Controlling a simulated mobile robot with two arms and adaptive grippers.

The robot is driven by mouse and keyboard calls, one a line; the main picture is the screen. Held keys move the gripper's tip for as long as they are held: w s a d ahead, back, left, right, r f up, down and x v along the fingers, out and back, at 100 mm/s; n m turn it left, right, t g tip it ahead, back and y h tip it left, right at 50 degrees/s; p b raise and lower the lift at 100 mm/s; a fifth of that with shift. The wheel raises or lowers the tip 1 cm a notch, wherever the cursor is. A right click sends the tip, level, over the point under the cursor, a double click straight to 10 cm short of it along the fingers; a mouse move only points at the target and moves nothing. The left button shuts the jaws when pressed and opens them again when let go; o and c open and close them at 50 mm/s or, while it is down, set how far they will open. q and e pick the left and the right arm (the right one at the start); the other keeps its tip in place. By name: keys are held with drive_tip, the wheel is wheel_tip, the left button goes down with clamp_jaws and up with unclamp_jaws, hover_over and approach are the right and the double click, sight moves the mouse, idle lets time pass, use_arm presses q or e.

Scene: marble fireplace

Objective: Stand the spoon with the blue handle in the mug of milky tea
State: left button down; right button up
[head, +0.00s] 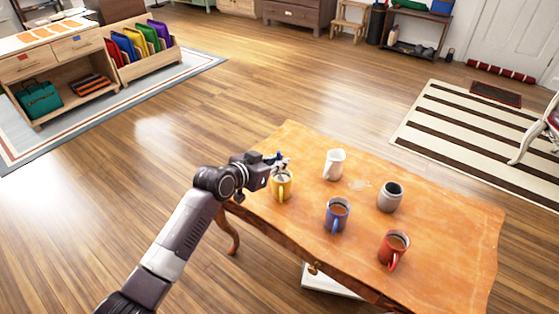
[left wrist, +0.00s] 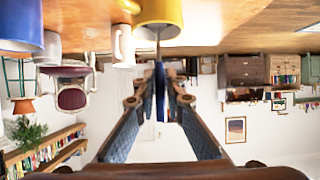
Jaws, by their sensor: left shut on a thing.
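My left gripper (head: 281,163) is shut on the blue handle of the spoon (left wrist: 160,88), directly above the yellow mug (head: 282,187) at the table's left end. In the left wrist view, which is upside down, the spoon's thin metal shaft runs from the fingers to the rim of the yellow mug (left wrist: 158,12). Its lower end is hidden there, so I cannot tell how deep it reaches. The yellow mug's contents are mostly hidden by the gripper. The blue mug (head: 337,215) and the red mug (head: 393,250) hold brown drinks. My right gripper is out of view.
The table's right end is bare. A striped rug (head: 470,135) lies beyond.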

use_arm(q)
drive_tip(key=shift+f, duration=0.3)
drive_tip(key=shift+f+b, duration=0.5)
drive_tip(key=shift+f, duration=0.4)
drive_tip(key=shift+f+b, duration=0.25)
drive_tip(key=shift+b, duration=0.05)
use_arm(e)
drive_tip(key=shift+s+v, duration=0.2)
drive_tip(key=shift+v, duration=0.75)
use_arm(q)
drive_tip(key=c, duration=1.4)
unclamp_jaws()
drive_tip(key=shift+c, duration=0.2)
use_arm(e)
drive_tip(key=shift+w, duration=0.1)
use_arm(q)
drive_tip(key=shift+r, duration=0.1)
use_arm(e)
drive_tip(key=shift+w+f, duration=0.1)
